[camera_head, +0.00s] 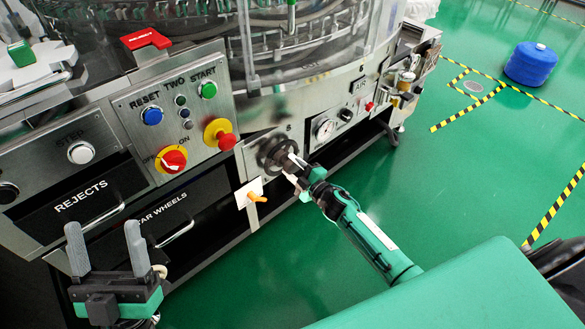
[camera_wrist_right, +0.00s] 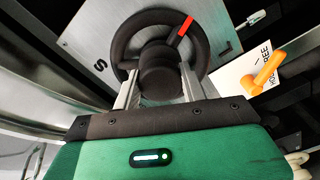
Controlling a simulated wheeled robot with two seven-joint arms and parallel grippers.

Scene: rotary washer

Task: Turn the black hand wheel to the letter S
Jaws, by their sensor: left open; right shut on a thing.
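The black hand wheel (camera_head: 272,149) is on a metal plate at the front of the machine. In the right wrist view the wheel (camera_wrist_right: 128,44) carries a red mark (camera_wrist_right: 186,27) at its upper right. A letter S (camera_wrist_right: 100,65) is left of the wheel and a letter L (camera_wrist_right: 225,51) is right of it; the red mark points at neither. My right gripper (camera_head: 290,166) is shut on the wheel's central hub (camera_wrist_right: 158,70), with one finger on each side. My left gripper (camera_head: 103,240) is open and empty, in front of the drawers at lower left.
An orange lever (camera_wrist_right: 265,72) on a white card is close to the right of the wheel. A panel with a red emergency button (camera_head: 226,141) is left of the wheel, and a pressure gauge (camera_head: 325,129) is right of it.

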